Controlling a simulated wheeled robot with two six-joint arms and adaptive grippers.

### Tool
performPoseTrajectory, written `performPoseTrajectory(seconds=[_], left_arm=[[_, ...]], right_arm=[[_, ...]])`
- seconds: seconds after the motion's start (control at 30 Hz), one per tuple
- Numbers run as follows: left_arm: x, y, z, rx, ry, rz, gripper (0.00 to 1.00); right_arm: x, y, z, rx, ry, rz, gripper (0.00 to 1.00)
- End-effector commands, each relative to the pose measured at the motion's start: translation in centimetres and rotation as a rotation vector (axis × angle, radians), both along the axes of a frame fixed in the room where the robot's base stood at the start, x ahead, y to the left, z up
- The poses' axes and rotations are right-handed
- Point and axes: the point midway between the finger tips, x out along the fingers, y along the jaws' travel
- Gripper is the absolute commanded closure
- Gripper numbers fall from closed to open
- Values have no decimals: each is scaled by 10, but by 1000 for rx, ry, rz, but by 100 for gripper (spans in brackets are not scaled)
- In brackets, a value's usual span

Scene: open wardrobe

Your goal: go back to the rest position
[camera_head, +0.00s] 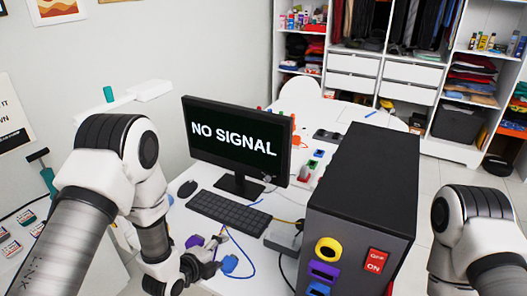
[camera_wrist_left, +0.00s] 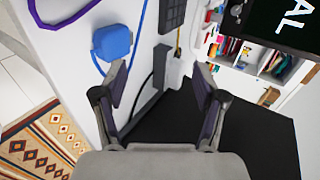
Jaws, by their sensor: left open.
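My left gripper (camera_head: 205,256) is over the front part of the white table (camera_head: 180,217), left of the black computer case (camera_head: 365,185). In the left wrist view my left gripper (camera_wrist_left: 160,82) has its fingers spread, with nothing between them. A blue plug (camera_head: 229,264) on a blue cable lies on the table close by; it also shows in the left wrist view (camera_wrist_left: 112,42), beyond one finger and apart from it. My right arm comes in at the right edge of the head view; its gripper is out of the picture.
A monitor (camera_head: 238,140) reading "NO SIGNAL", a keyboard (camera_head: 228,212) and a mouse (camera_head: 187,188) stand behind the left gripper. A purple plug (camera_head: 194,241) lies close to it. The case has yellow, purple and blue sockets and a red switch (camera_head: 376,261). An open wardrobe is behind.

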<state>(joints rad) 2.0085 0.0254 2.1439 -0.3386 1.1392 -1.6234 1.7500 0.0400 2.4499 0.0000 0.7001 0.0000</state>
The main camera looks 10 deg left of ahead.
Motion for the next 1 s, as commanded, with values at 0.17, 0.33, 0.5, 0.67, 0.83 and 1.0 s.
performPoseTrajectory(seconds=[0.17, 0.33, 0.5, 0.67, 0.83, 1.0], left_arm=[[-37, 10, -58, -144, 202, 173, 29], [-119, 29, -147, -398, 563, 602, 29], [-219, 47, -214, -592, 848, 1166, 29], [-290, 56, -239, -673, 954, 1609, 29], [-311, 59, -239, -692, 965, 1757, 29], [-310, 59, -239, -694, 965, 1755, 29]], right_arm=[[0, 0, -22, 0, 0, 0, 21], [0, 0, -55, 0, 0, 0, 21], [0, 0, -85, 0, 0, 0, 21], [0, 0, -101, 0, 0, 0, 21], [0, 0, -102, 0, 0, 0, 21], [0, 0, -101, 0, 0, 0, 21]])
